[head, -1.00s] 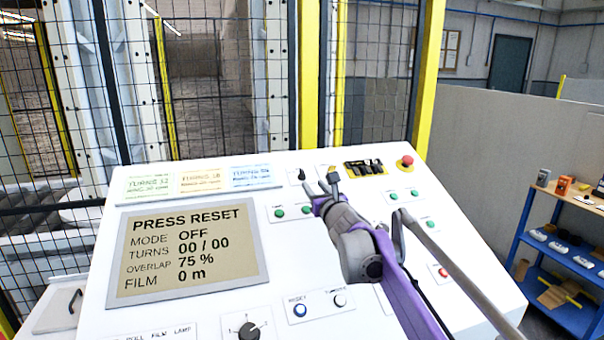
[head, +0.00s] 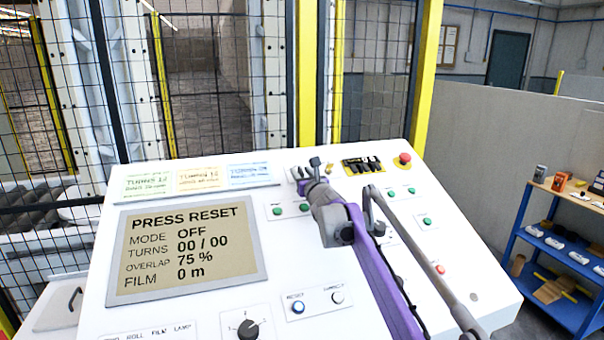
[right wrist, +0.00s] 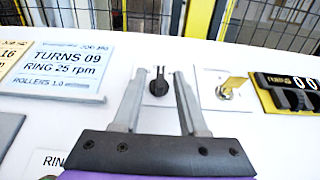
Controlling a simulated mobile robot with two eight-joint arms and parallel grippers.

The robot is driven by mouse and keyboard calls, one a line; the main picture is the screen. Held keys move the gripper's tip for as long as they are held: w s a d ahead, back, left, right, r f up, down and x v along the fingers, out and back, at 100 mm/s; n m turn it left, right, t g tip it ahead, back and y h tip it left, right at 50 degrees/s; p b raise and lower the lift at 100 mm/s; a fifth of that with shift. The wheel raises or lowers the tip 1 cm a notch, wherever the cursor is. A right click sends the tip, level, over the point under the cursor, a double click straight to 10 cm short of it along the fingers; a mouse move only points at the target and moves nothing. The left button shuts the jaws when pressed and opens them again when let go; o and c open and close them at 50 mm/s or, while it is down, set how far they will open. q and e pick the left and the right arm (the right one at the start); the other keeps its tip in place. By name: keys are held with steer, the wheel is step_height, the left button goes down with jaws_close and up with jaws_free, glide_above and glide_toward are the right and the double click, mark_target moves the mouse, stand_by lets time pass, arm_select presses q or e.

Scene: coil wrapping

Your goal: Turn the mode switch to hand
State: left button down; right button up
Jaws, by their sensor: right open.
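The mode switch appears to be the black rotary knob (right wrist: 159,86) on a white plate, seen in the right wrist view with its pointer up. My right gripper (right wrist: 157,102) is open, and its two fingers stand on either side of the knob in that view. I cannot tell whether they touch it. In the head view my right gripper (head: 308,172) is at the top of the sloped panel and hides most of the knob. The display (head: 188,248) reads PRESS RESET and MODE OFF. My left gripper is not in view.
A yellow key-like switch (right wrist: 232,88) and a black thumbwheel counter (right wrist: 290,95) sit right of the knob. A red emergency button (head: 404,158) is at the panel's upper right. Label cards (head: 200,180) lie left. Mesh fencing stands behind the panel.

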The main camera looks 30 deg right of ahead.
jaws_close()
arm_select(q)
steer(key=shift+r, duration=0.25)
arm_select(e)
steer(key=shift+d+n+y, duration=0.1)
steer(key=shift+n+y, duration=0.6)
steer(key=shift+y, duration=0.1)
steer(key=shift+d+r+n+y+p, duration=0.1)
steer(key=shift+d+n+y+p, duration=0.05)
steer(key=shift+n+y+p, duration=1)
steer(key=n+y+p, duration=0.1)
steer(key=n+y, duration=0.1)
steer(key=n+g+y+p, duration=0.1)
steer(key=n+y+p, duration=0.3)
steer(key=y, duration=0.1)
steer(key=shift+w+d+r+n+g, duration=0.1)
steer(key=shift+d+r+n+g, duration=0.15)
steer(key=shift+n+g, duration=0.15)
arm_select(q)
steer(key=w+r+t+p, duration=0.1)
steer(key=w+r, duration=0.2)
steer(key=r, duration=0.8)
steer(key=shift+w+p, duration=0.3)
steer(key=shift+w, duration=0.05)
arm_select(e)
steer(key=shift+f+n+g+y, duration=0.25)
steer(key=shift+n+g+y, duration=0.25)
steer(key=shift+n+y, duration=0.15)
